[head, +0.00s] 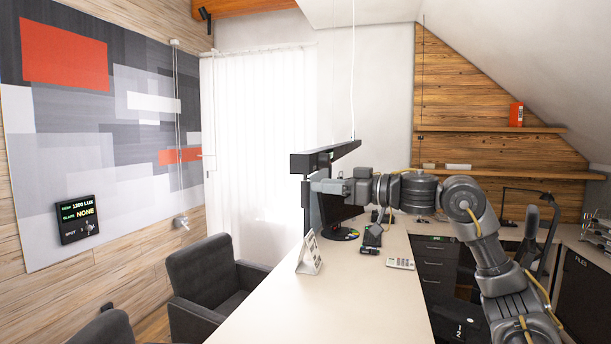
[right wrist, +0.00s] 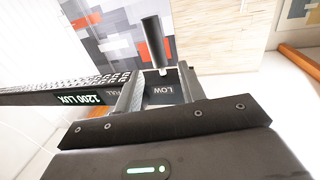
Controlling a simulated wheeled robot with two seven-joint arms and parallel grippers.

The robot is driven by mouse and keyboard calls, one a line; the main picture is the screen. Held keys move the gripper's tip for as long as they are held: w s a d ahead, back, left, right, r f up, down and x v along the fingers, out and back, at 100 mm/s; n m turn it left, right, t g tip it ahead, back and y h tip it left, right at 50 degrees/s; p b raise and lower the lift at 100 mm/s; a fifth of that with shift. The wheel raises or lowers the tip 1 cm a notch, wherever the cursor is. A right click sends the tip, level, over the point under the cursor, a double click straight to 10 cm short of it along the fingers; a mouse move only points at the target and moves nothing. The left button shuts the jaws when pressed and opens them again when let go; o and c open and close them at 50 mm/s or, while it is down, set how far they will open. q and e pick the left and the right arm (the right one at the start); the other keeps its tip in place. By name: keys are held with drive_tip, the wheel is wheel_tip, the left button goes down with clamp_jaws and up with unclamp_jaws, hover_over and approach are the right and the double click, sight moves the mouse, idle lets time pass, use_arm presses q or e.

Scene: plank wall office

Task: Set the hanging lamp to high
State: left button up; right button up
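The hanging lamp (head: 330,155) is a long black bar hung by a thin cord over the desk. In the right wrist view the lamp's bar (right wrist: 62,87) has a perforated edge, a lit "1200 LUX" readout and the upside-down words "FULL" and "LOW". A dark cylindrical lever (right wrist: 154,42) with a pale tip stands at the "LOW" label. My right gripper (head: 318,186) is at the lamp, just below the bar. In the right wrist view its fingers (right wrist: 160,84) are apart, with the lever's tip between them; contact cannot be told. My left gripper is out of view.
A wall panel (head: 76,219) reads "1200 LUX" and "NONE". Below the lamp the desk (head: 340,300) holds a standing card (head: 309,256), a calculator (head: 400,263), a phone (head: 372,238) and a monitor. Dark chairs (head: 205,285) stand left of the desk. The desk's front is clear.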

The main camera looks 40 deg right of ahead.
sight(306, 182)
drive_tip(key=shift+p+x, duration=1.05)
drive_tip(key=shift+x, duration=1.9)
drive_tip(key=shift+c, duration=0.3)
clamp_jaws()
